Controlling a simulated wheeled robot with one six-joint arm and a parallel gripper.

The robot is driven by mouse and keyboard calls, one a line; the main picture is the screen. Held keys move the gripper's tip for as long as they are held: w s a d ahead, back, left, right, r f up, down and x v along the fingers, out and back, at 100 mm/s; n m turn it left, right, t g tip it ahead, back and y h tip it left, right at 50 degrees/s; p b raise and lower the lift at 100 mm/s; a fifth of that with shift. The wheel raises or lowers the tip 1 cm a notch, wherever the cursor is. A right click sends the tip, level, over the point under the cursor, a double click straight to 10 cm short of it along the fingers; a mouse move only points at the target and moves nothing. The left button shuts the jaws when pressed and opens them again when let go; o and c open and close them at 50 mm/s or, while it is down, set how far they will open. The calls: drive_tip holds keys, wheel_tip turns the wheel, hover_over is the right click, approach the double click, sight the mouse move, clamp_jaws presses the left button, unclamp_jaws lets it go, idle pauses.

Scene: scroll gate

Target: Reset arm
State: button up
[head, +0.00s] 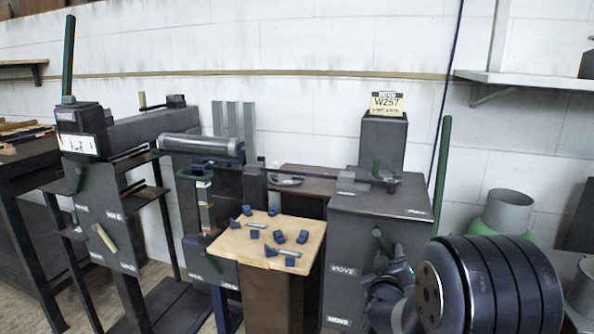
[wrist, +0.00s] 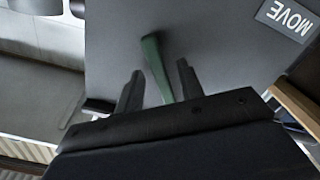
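My gripper (wrist: 157,80) shows in the wrist view with its two dark fingers apart. A green lever (wrist: 154,62) on a grey panel (wrist: 210,45) lies between the fingers in that view; I cannot tell whether they touch it. In the head view my arm comes in at the lower right, in front of the dark grey cabinet (head: 345,235) marked MOVE. The green lever (head: 382,241) there stands just above my gripper (head: 385,272), whose fingertips are hard to make out.
A wooden-topped stand (head: 240,246) with several small blue blocks is left of the cabinet. A grey roller (head: 193,144) and a dark machine (head: 95,190) stand further left. A green container (head: 500,226) is at the right. A wall shelf (head: 530,79) is above.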

drive_tip(key=shift+s, duration=0.2)
drive_tip(key=p+v, duration=0.2)
drive_tip(key=v, duration=0.8)
drive_tip(key=b+x, duration=0.2)
drive_tip(key=x, duration=0.8)
drive_tip(key=shift+w+f, duration=0.1)
drive_tip(key=shift+w, duration=0.2)
drive_tip(key=shift+a+f+m, duration=0.15)
drive_tip(key=shift+a+m, duration=0.25)
drive_tip(key=shift+m, duration=0.4)
